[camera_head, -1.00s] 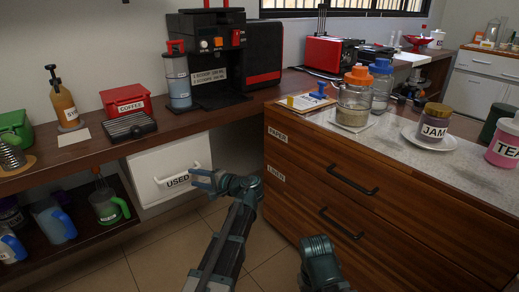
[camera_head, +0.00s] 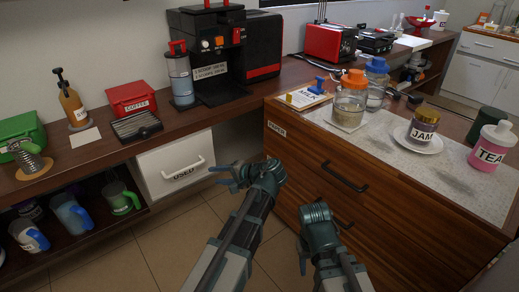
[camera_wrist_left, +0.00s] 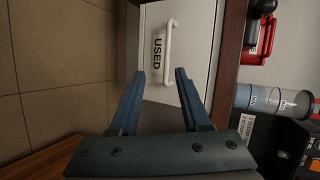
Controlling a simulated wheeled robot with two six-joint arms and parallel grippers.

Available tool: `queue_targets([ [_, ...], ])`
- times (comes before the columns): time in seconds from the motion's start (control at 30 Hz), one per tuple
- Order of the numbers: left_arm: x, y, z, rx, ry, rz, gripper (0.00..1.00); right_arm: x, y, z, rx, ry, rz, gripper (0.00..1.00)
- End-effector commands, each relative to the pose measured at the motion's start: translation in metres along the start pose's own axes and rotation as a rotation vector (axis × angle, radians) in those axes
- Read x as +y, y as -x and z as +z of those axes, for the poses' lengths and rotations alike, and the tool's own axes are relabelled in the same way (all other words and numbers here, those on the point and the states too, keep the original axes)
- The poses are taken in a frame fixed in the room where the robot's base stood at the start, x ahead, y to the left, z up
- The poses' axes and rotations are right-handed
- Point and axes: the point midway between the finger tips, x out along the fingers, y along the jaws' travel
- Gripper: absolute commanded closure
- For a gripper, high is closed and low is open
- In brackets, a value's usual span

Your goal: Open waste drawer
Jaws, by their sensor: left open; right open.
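The white waste drawer (camera_head: 150,177), labelled USED, sits shut under the counter in the head view. Its white bar handle (camera_head: 190,167) is on its front. The drawer (camera_wrist_left: 194,60) and its handle (camera_wrist_left: 169,48) also show in the left wrist view, ahead of my left gripper. My left gripper (camera_head: 213,175) is open and empty, just right of the drawer front. In the wrist view its fingertips (camera_wrist_left: 160,74) are short of the handle and apart from it. My right gripper (camera_head: 302,254) is low in front of the wooden drawers, and its fingers are partly visible.
A shelf with jugs (camera_head: 72,214) is left of the drawer. Wooden drawers with black handles (camera_head: 344,177) stand at right. The coffee machine (camera_head: 225,55) and red coffee box (camera_head: 131,98) stand on the counter above. Floor tiles (camera_head: 165,245) in front are clear.

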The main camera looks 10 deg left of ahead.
Motion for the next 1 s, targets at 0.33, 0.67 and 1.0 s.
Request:
queue_targets([
  [0.33, -0.018, 0.041, 0.015, 0.006, 0.014, 0.138, 0.53, 0.006, 0.06, 0.003, 0.0, 0.0, 0.0, 0.5],
  [0.67, -0.028, 0.079, 0.029, 0.008, 0.024, 0.269, 0.53, 0.011, 0.109, 0.006, 0.0, 0.0, 0.0, 0.5],
  [1.0, -0.041, 0.121, 0.044, 0.008, 0.029, 0.404, 0.53, 0.016, 0.159, 0.008, 0.0, 0.0, 0.0, 0.5],
])
